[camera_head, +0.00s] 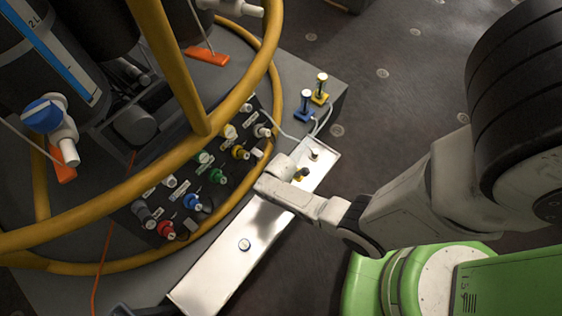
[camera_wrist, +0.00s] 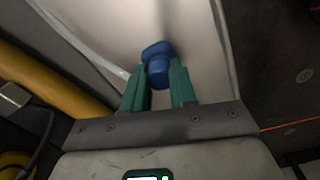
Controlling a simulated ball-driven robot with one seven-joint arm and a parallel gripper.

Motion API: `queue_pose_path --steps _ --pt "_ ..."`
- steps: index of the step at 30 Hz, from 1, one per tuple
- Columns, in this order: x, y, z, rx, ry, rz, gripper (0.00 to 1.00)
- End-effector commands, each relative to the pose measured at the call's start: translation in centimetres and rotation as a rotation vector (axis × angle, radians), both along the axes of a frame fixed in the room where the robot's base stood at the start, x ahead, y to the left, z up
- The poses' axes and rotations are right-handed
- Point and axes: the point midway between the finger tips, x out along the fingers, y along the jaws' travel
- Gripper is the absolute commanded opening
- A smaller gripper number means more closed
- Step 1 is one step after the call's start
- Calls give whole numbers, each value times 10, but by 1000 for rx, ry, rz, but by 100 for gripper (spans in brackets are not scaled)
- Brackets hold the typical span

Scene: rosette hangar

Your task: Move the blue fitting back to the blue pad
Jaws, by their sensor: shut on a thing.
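In the wrist view, my gripper (camera_wrist: 159,72) has its green fingers shut on the blue fitting (camera_wrist: 156,51), which has a wider blue end beyond the fingertips. The pale metal tray (camera_wrist: 195,40) lies behind it; whether they touch is unclear. In the head view, my gripper's pale body reaches over the tray (camera_head: 215,268) from the right; the fingers and the held fitting are hidden. A small round pad with a bluish rim (camera_head: 244,244) lies on the tray's nearer half. I cannot tell for sure that it is the blue pad.
A small dark and yellow piece (camera_head: 301,174) and a pale round pad (camera_head: 314,154) are at the tray's far end. Blue-based (camera_head: 304,107) and yellow-based (camera_head: 320,88) posts stand beyond. A yellow tube frame (camera_head: 170,60) and connector panel (camera_head: 180,190) border the left.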

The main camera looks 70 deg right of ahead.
Motion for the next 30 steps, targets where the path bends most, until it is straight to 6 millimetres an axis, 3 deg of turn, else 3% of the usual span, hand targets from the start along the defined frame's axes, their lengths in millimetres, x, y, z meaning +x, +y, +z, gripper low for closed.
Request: queue_pose_path --steps 8,9,18,26,30 --pt "0 0 -1 0 0 0 0" --pt "0 0 -1 0 0 0 27" --pt "0 0 -1 0 0 0 56" --pt "0 0 0 0 0 0 56" --pt "0 -1 13 -1 -2 0 56"
